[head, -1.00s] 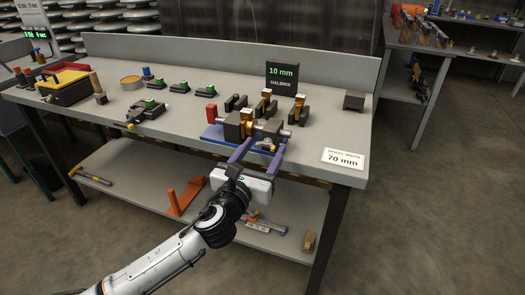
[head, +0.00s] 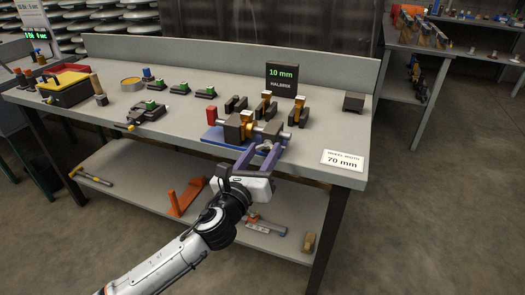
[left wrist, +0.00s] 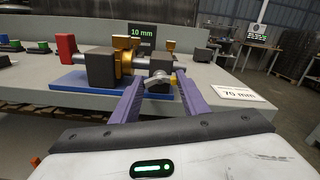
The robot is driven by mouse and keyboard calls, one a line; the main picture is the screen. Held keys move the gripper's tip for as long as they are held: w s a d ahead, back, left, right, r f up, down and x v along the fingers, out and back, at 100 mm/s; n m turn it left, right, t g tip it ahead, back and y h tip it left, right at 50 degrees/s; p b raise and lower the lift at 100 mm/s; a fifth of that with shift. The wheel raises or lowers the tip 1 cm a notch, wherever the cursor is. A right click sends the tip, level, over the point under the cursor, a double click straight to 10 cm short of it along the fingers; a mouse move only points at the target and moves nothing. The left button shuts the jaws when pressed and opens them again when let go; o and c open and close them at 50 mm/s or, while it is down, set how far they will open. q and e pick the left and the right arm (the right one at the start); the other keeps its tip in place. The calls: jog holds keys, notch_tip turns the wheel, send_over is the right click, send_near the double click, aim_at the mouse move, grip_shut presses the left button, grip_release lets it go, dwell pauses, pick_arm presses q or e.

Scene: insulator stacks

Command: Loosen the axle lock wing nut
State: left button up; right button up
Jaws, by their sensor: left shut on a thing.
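The clamp fixture stands on a blue base (head: 214,135) near the bench's front edge, with dark blocks, a gold wheel (left wrist: 124,62), a steel axle and a red end handle (left wrist: 67,47). The axle lock wing nut (left wrist: 159,82) is a small silver piece with wings on the front of the right block (left wrist: 160,64). My left gripper (head: 265,150) reaches in from the front. Its purple fingers stand on either side of the wing nut and are shut on it. In the head view the fingers partly hide the nut. My right gripper is in neither view.
A sign reading 10 mm (head: 282,78) and several dark and gold blocks stand behind the fixture. A 70 mm card (head: 342,160) lies to the right. A second small fixture (head: 148,112) is to the left. The bench right of the fixture is mostly clear.

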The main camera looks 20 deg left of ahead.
pick_arm(q)
jog(key=n, duration=0.3)
jog(key=shift+n+p, duration=0.3)
jog(key=shift+n, duration=0.1)
jog(key=n, duration=0.4)
jog(key=shift+n, duration=0.3)
jog(key=n, duration=0.3)
jog(key=shift+n+p, duration=0.3)
jog(key=shift+p, duration=0.1)
jog(key=n, duration=0.3)
jog(key=shift+f+n, duration=0.1)
jog(key=shift+n, duration=0.5)
jog(key=o, duration=1.1)
jog(key=shift+c, duration=0.2)
